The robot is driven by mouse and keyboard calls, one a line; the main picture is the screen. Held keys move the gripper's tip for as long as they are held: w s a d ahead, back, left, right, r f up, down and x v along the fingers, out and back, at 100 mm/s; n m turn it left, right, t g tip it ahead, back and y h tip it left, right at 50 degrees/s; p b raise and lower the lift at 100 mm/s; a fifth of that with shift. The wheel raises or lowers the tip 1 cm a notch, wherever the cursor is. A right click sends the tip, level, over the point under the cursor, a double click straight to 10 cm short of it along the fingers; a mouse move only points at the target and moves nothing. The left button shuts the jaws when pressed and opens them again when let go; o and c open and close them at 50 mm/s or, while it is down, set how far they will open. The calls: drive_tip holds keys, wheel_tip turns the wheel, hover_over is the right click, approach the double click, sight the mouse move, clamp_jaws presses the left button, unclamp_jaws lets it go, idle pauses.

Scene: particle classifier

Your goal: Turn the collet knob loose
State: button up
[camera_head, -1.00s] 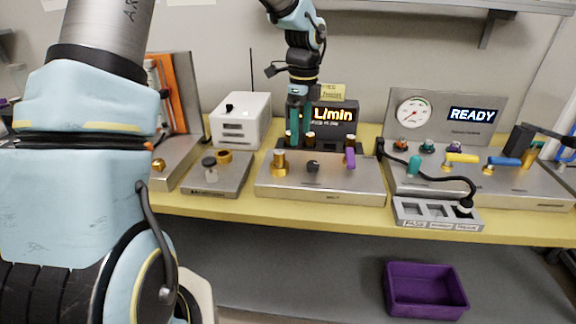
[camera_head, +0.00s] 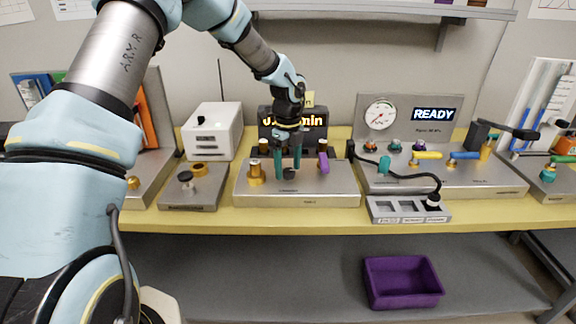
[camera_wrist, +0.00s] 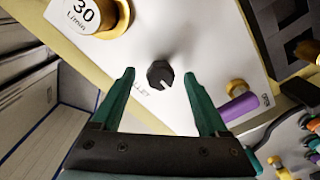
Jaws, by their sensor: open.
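The collet knob (camera_wrist: 160,75) is a small black faceted knob with a white pointer line, on the top of a silver box (camera_head: 330,192). In the head view the collet knob (camera_head: 290,174) sits between my gripper's fingers, partly hidden. My gripper (camera_head: 288,176) has two teal fingers pointing down over the box. In the wrist view my gripper (camera_wrist: 161,74) is open, with one finger to each side of the knob and clear gaps. Neither finger touches it. Printing beside the knob is partly readable.
A brass knob marked 30 L/min (camera_wrist: 88,14) and a purple lever (camera_wrist: 240,107) flank the collet knob on the same box. A display (camera_head: 292,122) stands behind. A panel reading READY (camera_head: 433,115) is to the right. A purple bin (camera_head: 402,300) lies below.

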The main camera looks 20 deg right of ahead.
drive_tip(key=shift+f, duration=0.45)
drive_tip(key=shift+c, duration=0.2)
clamp_jaws()
